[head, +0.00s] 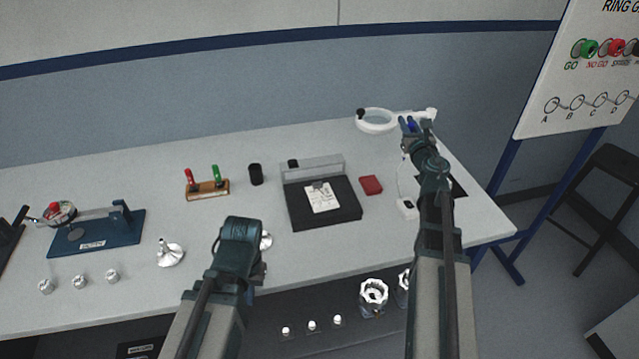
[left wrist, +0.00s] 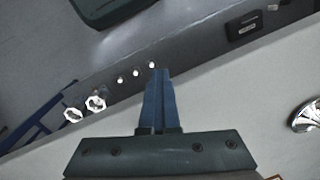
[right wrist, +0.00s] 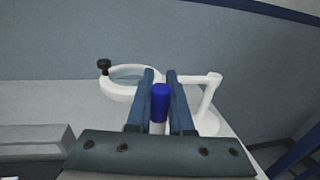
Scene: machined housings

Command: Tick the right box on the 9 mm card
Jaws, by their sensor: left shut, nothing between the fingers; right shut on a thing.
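A white card (head: 323,197) with small dark marks lies under a clip on a black board (head: 345,213) in the middle of the bench; its print is too small to read. My right gripper (head: 409,125) is shut on a blue-and-white marker (right wrist: 160,95), its blue end between the fingers. It is up at the back right, away from the card. My left gripper (left wrist: 157,75) is shut and empty over the bench's front edge; in the head view its fingers are mostly hidden by my arm.
A white ring magnifier (head: 376,121) stands behind my right gripper. A red block (head: 370,185) is right of the board, a black cup (head: 255,174) left of it. A wooden rack (head: 207,190) holds red and green gauges. A blue fixture (head: 100,235) stands further left.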

